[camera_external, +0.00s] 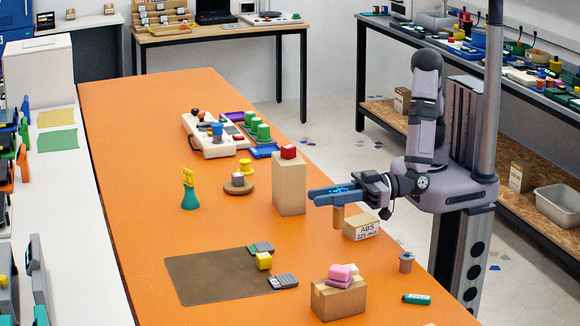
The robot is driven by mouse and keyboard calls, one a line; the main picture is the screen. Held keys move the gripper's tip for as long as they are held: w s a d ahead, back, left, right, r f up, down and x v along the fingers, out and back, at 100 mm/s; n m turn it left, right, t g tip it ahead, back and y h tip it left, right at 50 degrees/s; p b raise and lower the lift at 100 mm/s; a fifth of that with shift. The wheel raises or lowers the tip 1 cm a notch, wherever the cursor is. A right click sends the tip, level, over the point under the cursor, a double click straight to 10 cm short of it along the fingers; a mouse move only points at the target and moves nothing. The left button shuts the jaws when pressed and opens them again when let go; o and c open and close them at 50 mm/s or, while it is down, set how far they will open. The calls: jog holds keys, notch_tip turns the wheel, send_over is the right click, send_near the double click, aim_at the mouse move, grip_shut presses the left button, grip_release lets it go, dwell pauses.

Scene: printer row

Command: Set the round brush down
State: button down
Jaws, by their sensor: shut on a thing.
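My gripper (325,193) is over the right half of the orange table, with its blue fingers pointing left. It is shut on the round brush (338,217), whose tan cylindrical part hangs down below the fingers. The rest of the brush is hidden by the fingers. The brush appears held above the table, between a tall cardboard box (289,188) on its left and a low box marked ABS (361,229) on its right. I cannot tell whether the brush touches the ABS box.
A dark mat (215,278) with small items lies in front. A box (338,298) with pink pieces, a grey spool (406,262) and a green item (416,299) stand at front right. The table's left middle is mostly clear.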

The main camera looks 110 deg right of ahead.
notch_tip(320, 180, down, 6)
dwell(0.6)
jog(key=shift+f, duration=0.1)
